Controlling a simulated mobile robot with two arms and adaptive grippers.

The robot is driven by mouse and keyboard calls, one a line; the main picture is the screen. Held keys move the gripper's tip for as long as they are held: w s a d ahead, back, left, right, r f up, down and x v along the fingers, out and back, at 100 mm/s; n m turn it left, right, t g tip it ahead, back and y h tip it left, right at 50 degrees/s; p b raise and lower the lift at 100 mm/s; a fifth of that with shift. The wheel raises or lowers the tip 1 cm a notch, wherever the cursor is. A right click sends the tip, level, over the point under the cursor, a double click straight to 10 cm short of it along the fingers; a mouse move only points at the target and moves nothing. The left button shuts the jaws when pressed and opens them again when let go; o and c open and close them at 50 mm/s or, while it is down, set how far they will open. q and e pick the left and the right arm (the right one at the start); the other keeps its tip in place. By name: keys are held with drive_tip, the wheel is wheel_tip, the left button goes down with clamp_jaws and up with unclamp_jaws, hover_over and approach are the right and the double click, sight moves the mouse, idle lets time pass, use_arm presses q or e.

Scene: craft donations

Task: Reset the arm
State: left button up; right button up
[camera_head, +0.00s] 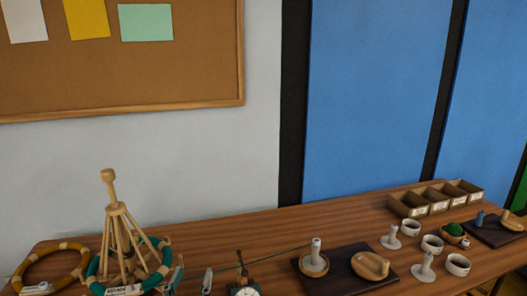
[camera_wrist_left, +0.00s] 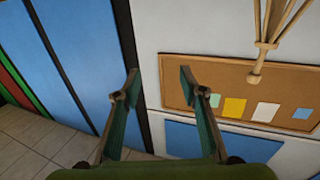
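My left gripper (camera_head: 192,277) shows at the bottom edge of the head view, just right of the wooden stand with a green ring. In the left wrist view my left gripper (camera_wrist_left: 158,85) has its two green fingers spread apart, with nothing between them. The rest of the left arm is out of the head view. My right gripper is in neither view.
A wooden stand (camera_head: 119,222) with splayed rods rises from the table (camera_head: 230,230); a green ring (camera_head: 151,249) lies around it. A yellow-brown ring (camera_head: 41,260) is at left. Dark trays (camera_head: 347,279), cups (camera_head: 457,265) and a divided box (camera_head: 420,211) occupy the right.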

use_arm(q)
drive_tip(key=s+a+f+g+y, duration=0.1)
drive_tip(key=s+a+f+g, duration=0.3)
drive_tip(key=f, duration=0.4)
drive_tip(key=s+a+f+g+y, duration=0.1)
drive_tip(key=s+a+f+g, duration=0.15)
drive_tip(key=s+f, duration=0.45)
drive_tip(key=s+d+f+m+g+h, duration=0.1)
drive_tip(key=s+f+g, duration=0.35)
drive_tip(key=s, duration=0.35)
drive_tip(key=s+d+f+g, duration=0.1)
drive_tip(key=s+f+g, duration=0.2)
drive_tip(key=s+f, duration=0.35)
drive_tip(key=s+f+g, duration=0.1)
drive_tip(key=s+f, duration=0.1)
drive_tip(key=f, duration=1)
drive_tip(key=s+f+g, duration=0.1)
drive_tip(key=s+f, duration=0.1)
drive_tip(key=f, duration=1.1)
drive_tip(key=s+a+f+m+g, duration=0.1)
drive_tip(key=s+a+f, duration=0.2)
drive_tip(key=s+f, duration=1.2)
drive_tip(key=shift+s+a+f, duration=0.15)
drive_tip(key=shift+s+f, duration=0.25)
drive_tip(key=shift+s, duration=0.5)
